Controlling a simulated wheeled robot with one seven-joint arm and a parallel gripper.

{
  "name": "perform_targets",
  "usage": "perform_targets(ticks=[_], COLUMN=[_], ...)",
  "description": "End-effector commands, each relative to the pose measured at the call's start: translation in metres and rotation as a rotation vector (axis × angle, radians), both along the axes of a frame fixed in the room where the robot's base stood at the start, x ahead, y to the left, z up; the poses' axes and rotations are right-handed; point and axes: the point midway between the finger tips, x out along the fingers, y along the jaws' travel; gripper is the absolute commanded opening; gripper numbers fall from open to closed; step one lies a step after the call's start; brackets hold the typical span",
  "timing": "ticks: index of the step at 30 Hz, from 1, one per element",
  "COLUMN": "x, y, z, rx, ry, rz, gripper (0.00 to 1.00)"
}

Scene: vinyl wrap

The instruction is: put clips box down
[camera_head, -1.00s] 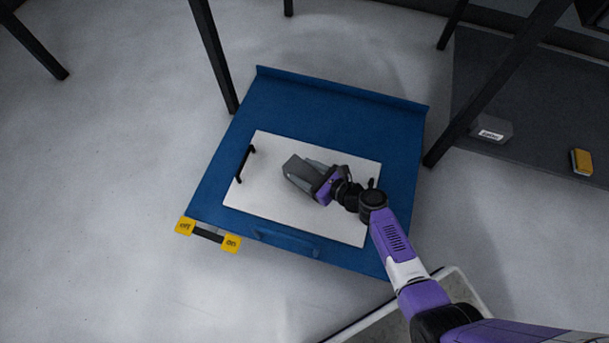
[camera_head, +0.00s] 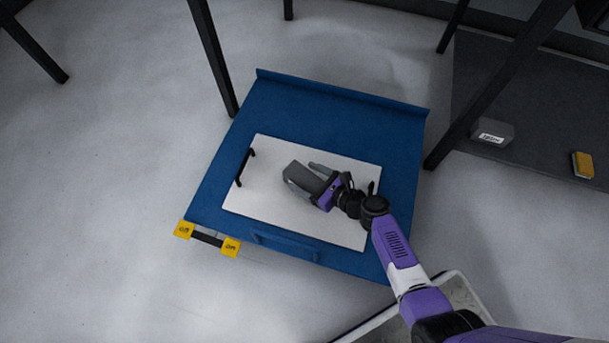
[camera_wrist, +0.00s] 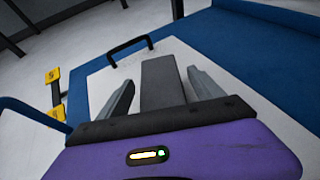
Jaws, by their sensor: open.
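The clips box, a plain dark grey block (camera_head: 298,173), lies on a white board with black handles (camera_head: 262,203). My gripper (camera_head: 303,178) is around the box with its fingers open. In the head view a gap shows between the box and the finger on its upper right; the other finger is mostly hidden. In the wrist view the box (camera_wrist: 162,80) is between the two grey fingers, apart from both. Its near end is hidden by the gripper body.
The board lies on a blue cart top (camera_head: 340,112) with a raised back edge and a front handle. Yellow off and on tags (camera_head: 231,247) are at its front left corner. A grey labelled box (camera_head: 492,133) and a yellow item (camera_head: 582,165) are on a dark surface at right.

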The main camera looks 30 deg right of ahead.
Motion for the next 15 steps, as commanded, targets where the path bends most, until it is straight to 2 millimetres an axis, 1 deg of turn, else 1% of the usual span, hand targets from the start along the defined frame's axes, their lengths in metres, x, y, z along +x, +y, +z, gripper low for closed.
perform_targets(ticks=[1,9,15], x=[-0.008,-0.054,-0.082], y=[-0.003,-0.022,-0.034], z=[0.006,0.028,0.039], rx=[0.001,0.0,0.0], ry=[0.002,0.003,0.002], rz=[-0.002,-0.003,-0.003], gripper=[0.76,0.76,0.76])
